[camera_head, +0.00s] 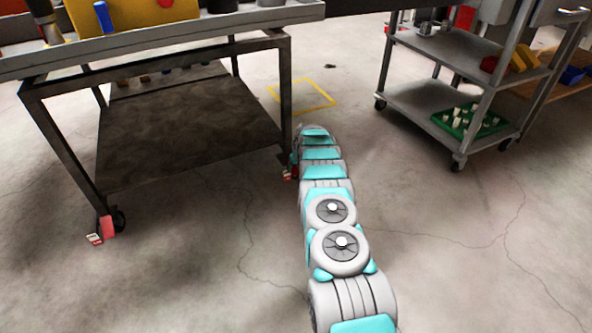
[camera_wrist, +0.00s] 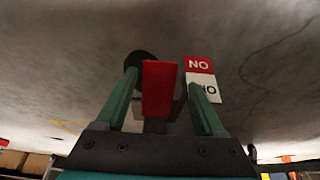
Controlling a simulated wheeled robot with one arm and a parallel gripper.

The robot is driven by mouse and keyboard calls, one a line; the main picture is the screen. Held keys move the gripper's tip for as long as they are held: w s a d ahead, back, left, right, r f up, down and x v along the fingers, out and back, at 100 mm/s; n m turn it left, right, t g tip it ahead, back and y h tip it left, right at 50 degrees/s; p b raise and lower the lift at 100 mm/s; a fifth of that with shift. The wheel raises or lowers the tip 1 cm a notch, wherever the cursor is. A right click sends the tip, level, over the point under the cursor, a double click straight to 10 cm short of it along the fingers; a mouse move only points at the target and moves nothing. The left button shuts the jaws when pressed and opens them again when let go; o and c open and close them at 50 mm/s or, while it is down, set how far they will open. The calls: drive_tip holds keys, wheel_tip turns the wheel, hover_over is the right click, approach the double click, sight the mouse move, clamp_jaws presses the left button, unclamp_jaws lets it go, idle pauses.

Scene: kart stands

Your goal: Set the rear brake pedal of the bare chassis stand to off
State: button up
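The stand (camera_head: 284,95) at left in the head view has a dark lower shelf and casters. Its far-right caster has a red brake pedal (camera_head: 294,170) and a small label (camera_head: 287,175) beside my arm. In the wrist view the red pedal (camera_wrist: 159,90) lies between the fingers of my gripper (camera_wrist: 162,82), with gaps on both sides. The gripper is open. A dark caster wheel (camera_wrist: 139,58) is behind the pedal. The label (camera_wrist: 199,66) has a red half with upside-down "ON"; the right finger partly covers its white half. The gripper is hidden in the head view.
The stand's near caster has another red pedal (camera_head: 107,228) and label (camera_head: 95,239). A grey cart (camera_head: 408,97) with a green tray (camera_head: 468,121) stands at right. A yellow square (camera_head: 303,96) is marked on the floor.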

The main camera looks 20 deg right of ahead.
clamp_jaws()
idle(0.3)
idle(0.4)
